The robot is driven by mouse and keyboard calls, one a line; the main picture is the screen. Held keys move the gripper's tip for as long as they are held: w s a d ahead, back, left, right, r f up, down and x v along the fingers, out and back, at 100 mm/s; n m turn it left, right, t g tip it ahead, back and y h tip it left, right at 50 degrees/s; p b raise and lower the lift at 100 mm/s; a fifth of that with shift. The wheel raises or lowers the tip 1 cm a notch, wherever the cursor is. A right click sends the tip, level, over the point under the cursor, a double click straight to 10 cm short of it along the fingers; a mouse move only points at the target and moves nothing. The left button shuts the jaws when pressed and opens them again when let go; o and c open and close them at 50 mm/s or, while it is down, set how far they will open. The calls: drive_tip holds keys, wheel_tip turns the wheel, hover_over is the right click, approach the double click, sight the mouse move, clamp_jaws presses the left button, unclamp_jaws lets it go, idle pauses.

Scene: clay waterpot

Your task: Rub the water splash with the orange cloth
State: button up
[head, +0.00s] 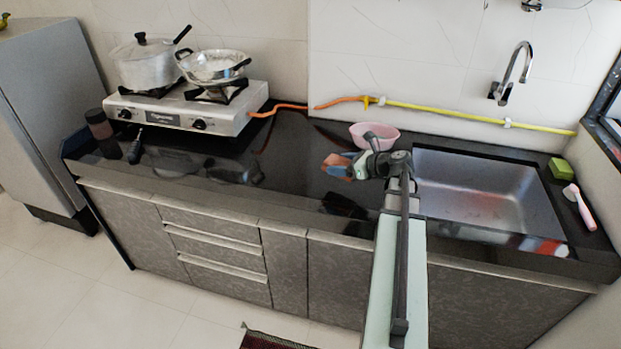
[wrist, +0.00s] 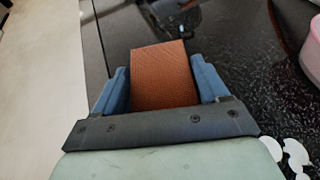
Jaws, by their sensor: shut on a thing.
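The orange cloth (wrist: 162,76) is a folded, block-like piece between the two blue fingers of my gripper (wrist: 163,84). The fingers press on its left and right sides. In the head view the cloth (head: 336,167) shows at the tip of my gripper (head: 346,164), over the dark counter left of the sink. I cannot tell whether it touches the counter. White rounded patches (wrist: 294,151) at the lower right of the wrist view may be the water splash.
A pink bowl (head: 374,135) stands behind my gripper. The sink (head: 480,190) is to the right, with a green sponge (head: 561,169) and pink brush (head: 580,207) beyond. A stove (head: 185,112) with two pots is at the left. The black counter (head: 285,160) between is clear.

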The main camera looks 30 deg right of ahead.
drive_tip(key=w+d+r+m+t+h, duration=0.1)
drive_tip(key=w+d+m+h, duration=0.25)
drive_tip(key=d, duration=1.05)
drive_tip(key=shift+w+a+f, duration=0.1)
drive_tip(key=shift+w+f, duration=0.15)
drive_tip(key=shift+f, duration=1.5)
drive_tip(key=shift+w+f, duration=0.2)
drive_tip(key=shift+f, duration=1.5)
drive_tip(key=shift+s+d+f, duration=0.35)
drive_tip(key=shift+d+f, duration=0.05)
drive_tip(key=shift+f, duration=0.1)
drive_tip(key=shift+s+d, duration=3.7)
drive_tip(key=shift+s, duration=0.05)
drive_tip(key=shift+w+a, duration=4.15)
drive_tip(key=shift+a, duration=0.05)
drive_tip(key=shift+s+d, duration=4.05)
drive_tip(key=shift+d, duration=0.1)
drive_tip(key=shift+w+a, duration=4)
drive_tip(key=shift+a, duration=0.1)
wheel_tip(320, 180, up, 8)
